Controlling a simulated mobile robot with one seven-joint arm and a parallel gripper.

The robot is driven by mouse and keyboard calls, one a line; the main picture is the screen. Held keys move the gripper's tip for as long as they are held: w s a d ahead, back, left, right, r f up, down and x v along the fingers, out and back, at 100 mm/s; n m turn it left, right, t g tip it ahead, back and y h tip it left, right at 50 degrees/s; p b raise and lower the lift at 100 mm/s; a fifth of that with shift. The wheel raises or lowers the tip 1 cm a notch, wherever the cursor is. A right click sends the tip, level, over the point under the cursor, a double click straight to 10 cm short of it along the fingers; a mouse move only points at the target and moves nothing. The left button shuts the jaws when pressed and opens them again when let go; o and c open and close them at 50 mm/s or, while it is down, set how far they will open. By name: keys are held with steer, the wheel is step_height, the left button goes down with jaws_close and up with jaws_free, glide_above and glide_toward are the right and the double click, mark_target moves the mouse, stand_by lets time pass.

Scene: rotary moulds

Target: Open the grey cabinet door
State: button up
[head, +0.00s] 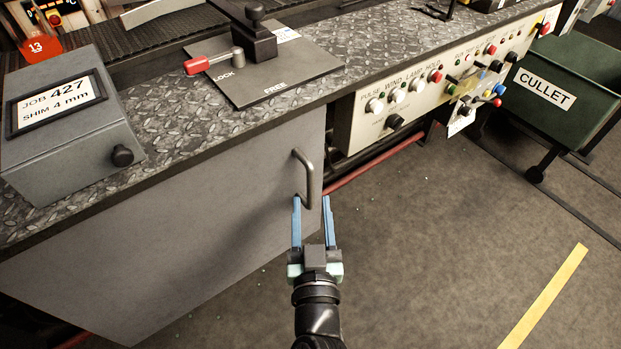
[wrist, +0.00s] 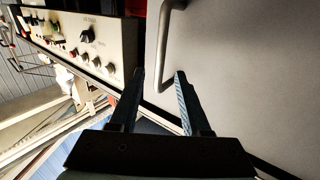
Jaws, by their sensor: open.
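The grey cabinet door (head: 230,205) stands under the metal worktop and looks shut. Its dark bar handle (head: 309,180) runs upright near the door's right edge. My gripper (head: 311,200) has blue fingers, is open, and is at the handle's lower end in the head view. In the wrist view the handle (wrist: 163,50) comes down and bends near my open gripper (wrist: 160,75), with its lower bend between or just beyond the fingertips. I cannot tell whether a finger touches it. The door's face (wrist: 245,65) fills the right of the wrist view.
A control panel (head: 440,80) with several knobs sits right of the door. A green cullet bin (head: 565,95) stands at the far right. On the worktop are a lever plate (head: 300,70) with a red-tipped handle and a grey display box (head: 70,130). The floor (head: 420,260) in front is clear.

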mark_target(310, 187)
steer(key=shift+w+a+p, duration=0.1)
steer(key=shift+w+p, duration=0.25)
steer(key=shift+w, duration=2.6)
jaws_close()
